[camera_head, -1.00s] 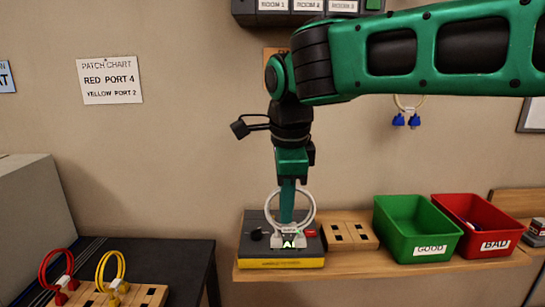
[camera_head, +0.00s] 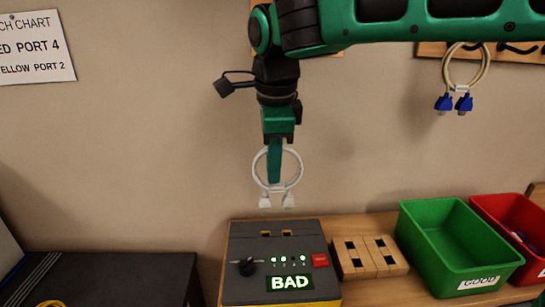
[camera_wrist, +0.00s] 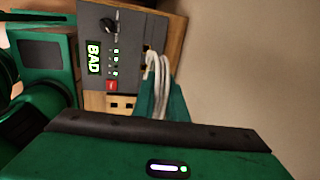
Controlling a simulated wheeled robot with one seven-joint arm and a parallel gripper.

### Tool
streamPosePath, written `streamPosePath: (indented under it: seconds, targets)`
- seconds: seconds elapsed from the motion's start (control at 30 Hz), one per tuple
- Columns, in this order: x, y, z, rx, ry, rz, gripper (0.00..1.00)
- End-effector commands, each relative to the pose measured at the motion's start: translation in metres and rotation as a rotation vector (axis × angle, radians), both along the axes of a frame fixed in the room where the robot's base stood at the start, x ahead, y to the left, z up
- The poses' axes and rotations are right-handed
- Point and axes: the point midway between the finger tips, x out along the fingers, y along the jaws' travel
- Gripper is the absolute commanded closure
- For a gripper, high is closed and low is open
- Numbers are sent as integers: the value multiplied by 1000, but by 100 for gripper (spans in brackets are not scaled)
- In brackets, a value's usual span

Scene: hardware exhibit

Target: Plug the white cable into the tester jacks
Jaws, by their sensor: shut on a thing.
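The white cable (camera_head: 256,172) is a loop with two white plugs at its lower end. My gripper (camera_head: 274,180) is shut on it and holds it in the air, its plugs hanging apart from and above the tester (camera_head: 240,280). The tester is a dark grey box with a yellow front edge, a black knob, a red button and a lit green display reading BAD. Its two jacks (camera_head: 276,233) show as yellowish openings at the back of the top. The wrist view also shows the white cable (camera_wrist: 158,85) at my fingers, with the tester (camera_wrist: 128,60) beyond.
A wooden block (camera_head: 367,257) with dark square holes sits right of the tester. A green bin (camera_head: 432,262) labelled GOOD and a red bin (camera_head: 497,205) stand further right. A blue-plugged cable (camera_head: 465,82) hangs on the wall rack. A dark table (camera_head: 120,280) is at left.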

Motion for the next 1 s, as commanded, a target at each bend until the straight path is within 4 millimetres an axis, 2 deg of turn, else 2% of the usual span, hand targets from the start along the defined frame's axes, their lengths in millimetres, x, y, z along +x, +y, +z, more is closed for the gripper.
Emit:
streamPosePath:
  seconds: [0.17,0.7,1.0]
  targets:
    - [0,-2,-8,-2,2,-1,100]
    - [1,-5,-51,-2,2,-8,100]
    - [2,-5,-59,-1,1,-8,100]
